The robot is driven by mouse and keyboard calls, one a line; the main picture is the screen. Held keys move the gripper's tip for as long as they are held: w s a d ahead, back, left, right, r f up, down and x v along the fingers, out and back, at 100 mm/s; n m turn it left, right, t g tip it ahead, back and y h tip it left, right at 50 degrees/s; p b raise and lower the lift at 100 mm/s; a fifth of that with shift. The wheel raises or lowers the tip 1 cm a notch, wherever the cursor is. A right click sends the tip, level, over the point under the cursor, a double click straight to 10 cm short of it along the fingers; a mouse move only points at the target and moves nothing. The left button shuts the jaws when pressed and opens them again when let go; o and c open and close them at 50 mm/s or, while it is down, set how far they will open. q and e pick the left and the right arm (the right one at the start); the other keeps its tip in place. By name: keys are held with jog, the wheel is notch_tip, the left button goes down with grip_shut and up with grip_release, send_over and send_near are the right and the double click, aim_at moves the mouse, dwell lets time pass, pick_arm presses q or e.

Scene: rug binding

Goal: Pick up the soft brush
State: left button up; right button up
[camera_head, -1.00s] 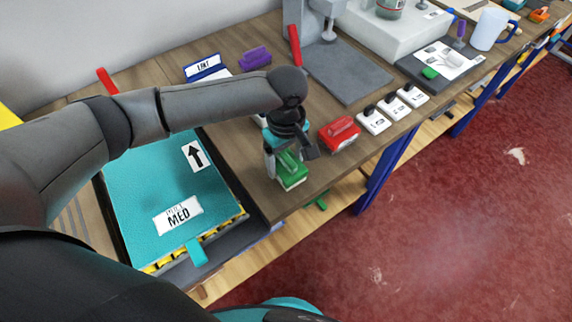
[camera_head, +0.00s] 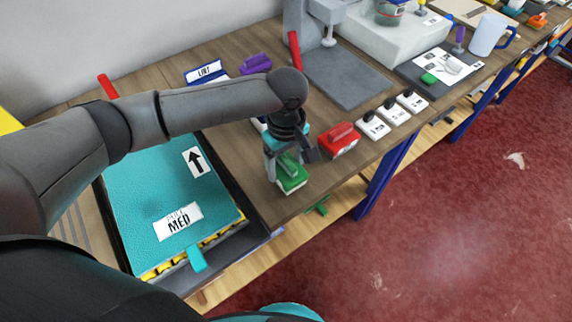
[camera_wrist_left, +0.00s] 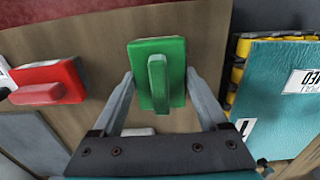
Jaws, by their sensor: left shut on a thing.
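A green brush (camera_head: 291,184) with a block body, a raised green grip and a pale underside is near the front edge of the wooden bench. It also shows in the left wrist view (camera_wrist_left: 173,50). My left gripper (camera_head: 290,160) is above it, with one finger on each side, shut on the brush. In the left wrist view the fingers (camera_wrist_left: 160,78) flank the green block. I cannot tell whether it rests on the bench or is just off it. My right gripper is not in view.
A red brush (camera_head: 339,140) stands just right of the green one; a purple brush (camera_head: 256,63) is farther back. White labelled switch blocks (camera_head: 374,127) line the front edge. A teal MED pad (camera_head: 150,200) lies left. A grey press plate (camera_head: 347,80) stands behind.

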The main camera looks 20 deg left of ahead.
aim_at(286, 160)
pick_arm(q)
notch_tip(286, 160, up, 19)
jog(key=p, duration=0.4)
